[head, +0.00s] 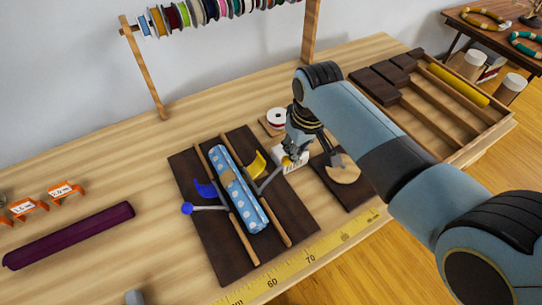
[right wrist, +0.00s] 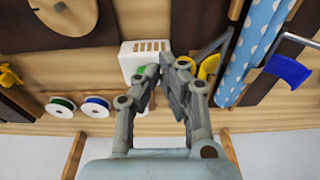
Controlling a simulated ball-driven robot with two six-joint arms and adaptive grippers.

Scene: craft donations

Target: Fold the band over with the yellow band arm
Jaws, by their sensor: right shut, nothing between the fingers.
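A blue dotted roll (head: 250,205) lies between two wooden rails on a dark board (head: 205,235). A small tan band (head: 228,177) shows across its upper part. The yellow band arm (head: 257,165) stands on the roll's right side; a grey rod beside it leads to a yellow knob (head: 287,161). The blue arm (head: 205,190) with its blue knob (head: 187,208) is on the left side. My right gripper (head: 293,153) is shut and empty close to the yellow knob; contact cannot be told. In the right wrist view its fingertips (right wrist: 170,66) partly cover yellow parts.
A white slotted box (head: 294,160) stands behind my right gripper. A dark board with a round wooden piece (head: 346,174) is to its right, and a spool (head: 277,118) behind. A purple roll (head: 70,235) lies at left. A yellow ruler (head: 310,258) runs along the front edge.

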